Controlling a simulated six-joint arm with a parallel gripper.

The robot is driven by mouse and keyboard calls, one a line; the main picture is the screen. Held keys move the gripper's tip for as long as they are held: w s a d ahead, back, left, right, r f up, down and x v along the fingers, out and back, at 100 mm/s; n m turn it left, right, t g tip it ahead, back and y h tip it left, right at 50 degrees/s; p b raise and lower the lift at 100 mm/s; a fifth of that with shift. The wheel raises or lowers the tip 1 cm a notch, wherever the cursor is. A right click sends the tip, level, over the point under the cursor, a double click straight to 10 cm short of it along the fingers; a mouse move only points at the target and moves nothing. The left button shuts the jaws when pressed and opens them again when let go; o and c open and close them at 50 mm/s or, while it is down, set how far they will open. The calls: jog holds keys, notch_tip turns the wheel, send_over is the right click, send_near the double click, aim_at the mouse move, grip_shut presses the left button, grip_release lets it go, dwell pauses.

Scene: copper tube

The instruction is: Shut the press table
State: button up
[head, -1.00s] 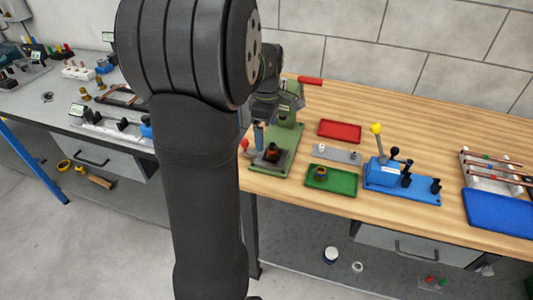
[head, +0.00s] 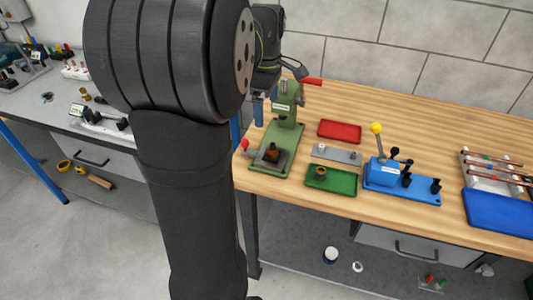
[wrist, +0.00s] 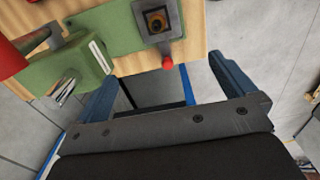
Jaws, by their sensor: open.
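The green press (head: 286,108) stands at the left end of the wooden bench, with a red lever grip (head: 310,81) at its top. Its grey press table (head: 262,165) lies at the front end of the green base, forward of the press column. A brass-coloured round piece (head: 271,152) sits in the table, and a red knob (head: 245,144) sticks out on its left. In the wrist view the table (wrist: 174,18) is at the top, with the knob (wrist: 168,63) below it. My gripper (wrist: 162,72) is open and empty, its blue fingers above and apart from the knob. My arm hides part of the head view.
A red tray (head: 339,130), a grey fixture strip (head: 336,154) and a green tray (head: 331,181) lie right of the press. A blue fixture (head: 382,172) with a yellow-knobbed lever stands farther right. The bench's front edge is close to the press table.

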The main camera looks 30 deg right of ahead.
jog(key=shift+r, duration=0.85)
